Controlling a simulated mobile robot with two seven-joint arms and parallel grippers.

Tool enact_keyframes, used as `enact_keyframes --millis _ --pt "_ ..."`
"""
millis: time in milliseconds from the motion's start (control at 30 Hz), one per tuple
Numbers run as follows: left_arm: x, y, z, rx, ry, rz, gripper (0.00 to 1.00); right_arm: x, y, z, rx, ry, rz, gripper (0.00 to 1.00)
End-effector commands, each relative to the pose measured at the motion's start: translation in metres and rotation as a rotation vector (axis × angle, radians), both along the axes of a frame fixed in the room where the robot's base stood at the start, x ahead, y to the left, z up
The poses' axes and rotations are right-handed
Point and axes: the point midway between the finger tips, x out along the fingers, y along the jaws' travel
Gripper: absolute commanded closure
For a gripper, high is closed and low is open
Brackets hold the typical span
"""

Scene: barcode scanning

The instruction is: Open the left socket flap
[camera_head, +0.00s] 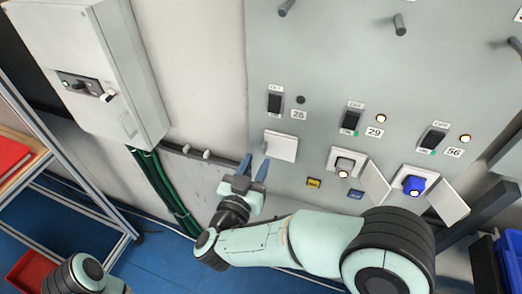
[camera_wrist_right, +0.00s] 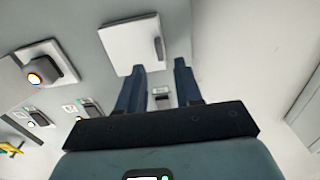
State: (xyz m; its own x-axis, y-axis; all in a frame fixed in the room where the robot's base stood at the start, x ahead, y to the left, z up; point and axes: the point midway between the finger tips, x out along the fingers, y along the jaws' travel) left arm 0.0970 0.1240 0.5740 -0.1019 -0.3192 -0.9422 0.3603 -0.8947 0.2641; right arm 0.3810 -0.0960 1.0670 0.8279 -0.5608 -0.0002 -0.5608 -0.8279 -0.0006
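The left socket flap (camera_head: 281,146) is a white square cover, shut against the grey panel under the switch marked 25. In the right wrist view the flap (camera_wrist_right: 130,44) shows a small raised handle on its right edge. My right gripper (camera_head: 254,167) is just left of and below the flap, its two dark blue fingers apart with nothing between them. In the wrist view the gripper's fingertips (camera_wrist_right: 160,65) are near the handle; I cannot tell if they touch it. My left gripper is out of view.
The middle flap (camera_head: 376,184) stands open beside a grey-white socket (camera_head: 344,163). The right flap (camera_head: 450,201) stands open beside a blue socket (camera_head: 412,186). Switches and several dark pegs sit above. A white wall box (camera_head: 92,68) and a shelf rack (camera_head: 75,185) stand left.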

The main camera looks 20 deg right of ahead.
Motion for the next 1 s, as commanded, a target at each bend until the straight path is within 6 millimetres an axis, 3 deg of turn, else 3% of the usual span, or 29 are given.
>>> enact_keyframes --millis 233,633,767,1000 --pt "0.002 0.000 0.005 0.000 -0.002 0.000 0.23 0.029 -0.020 0.000 0.000 0.000 -0.001 0.65" --pt "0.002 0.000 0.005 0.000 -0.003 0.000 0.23 0.036 -0.024 0.000 -0.001 0.001 0.002 0.65" --pt "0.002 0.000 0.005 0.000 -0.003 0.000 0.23 0.035 -0.024 0.000 -0.001 0.001 0.001 1.00" --pt "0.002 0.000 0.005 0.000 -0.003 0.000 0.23 0.035 -0.023 0.000 -0.001 0.001 0.001 1.00"
